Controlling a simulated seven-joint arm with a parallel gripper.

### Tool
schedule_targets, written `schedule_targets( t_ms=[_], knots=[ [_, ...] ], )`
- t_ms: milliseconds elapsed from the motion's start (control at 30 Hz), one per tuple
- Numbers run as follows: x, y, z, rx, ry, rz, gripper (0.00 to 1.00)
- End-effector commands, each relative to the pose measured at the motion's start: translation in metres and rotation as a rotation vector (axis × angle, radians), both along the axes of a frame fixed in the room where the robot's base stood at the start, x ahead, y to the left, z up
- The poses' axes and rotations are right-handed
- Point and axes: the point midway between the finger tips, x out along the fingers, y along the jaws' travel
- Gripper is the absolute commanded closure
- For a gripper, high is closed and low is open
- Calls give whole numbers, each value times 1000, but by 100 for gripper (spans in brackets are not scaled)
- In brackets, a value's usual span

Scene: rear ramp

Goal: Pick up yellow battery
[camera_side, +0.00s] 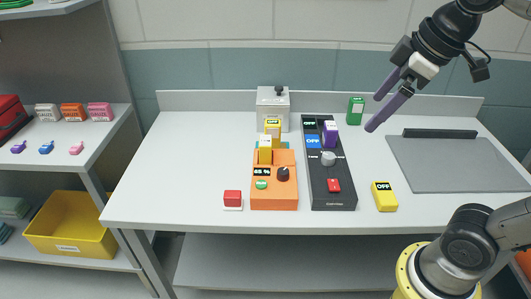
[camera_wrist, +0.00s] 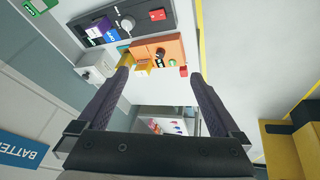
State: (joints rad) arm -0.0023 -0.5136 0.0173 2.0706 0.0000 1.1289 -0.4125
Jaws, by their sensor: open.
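A yellow battery-like block (camera_side: 384,196) with a dark label lies on the white table, right of the dark panel. Two more yellow blocks stand at the orange panel (camera_side: 287,198): one at its upper left (camera_side: 265,150), another just behind it (camera_side: 273,126). Yellow also shows by the orange panel in the wrist view (camera_wrist: 142,68), partly hidden by a finger. My gripper (camera_side: 373,113) is open and empty, with purple fingers, raised above the back right of the table. In the wrist view its fingers (camera_wrist: 161,72) are spread wide with nothing between them.
The dark panel (camera_side: 320,190) carries a purple-and-white block (camera_side: 329,134), a knob and a red button. A green block (camera_side: 355,110) stands behind. A grey mat (camera_side: 460,165) lies right. A red button box (camera_side: 232,199) is left of the orange panel. The table's left side is clear.

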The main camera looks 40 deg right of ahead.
Motion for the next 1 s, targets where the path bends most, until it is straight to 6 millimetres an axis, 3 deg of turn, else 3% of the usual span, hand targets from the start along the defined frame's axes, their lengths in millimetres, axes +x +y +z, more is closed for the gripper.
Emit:
schedule_targets(
  t_ms=[100, 300, 467, 600, 800, 1000],
  knots=[
    [47, 1, 19, -39, 54, 92, 0],
    [127, 3, 26, -86, 145, 229, 0],
    [189, 4, 6, -103, 223, 311, 0],
    [238, 6, -28, -105, 293, 354, 0],
    [279, 8, -84, -91, 376, 363, 0],
    [284, 9, -118, -82, 434, 365, 0]
  ],
)
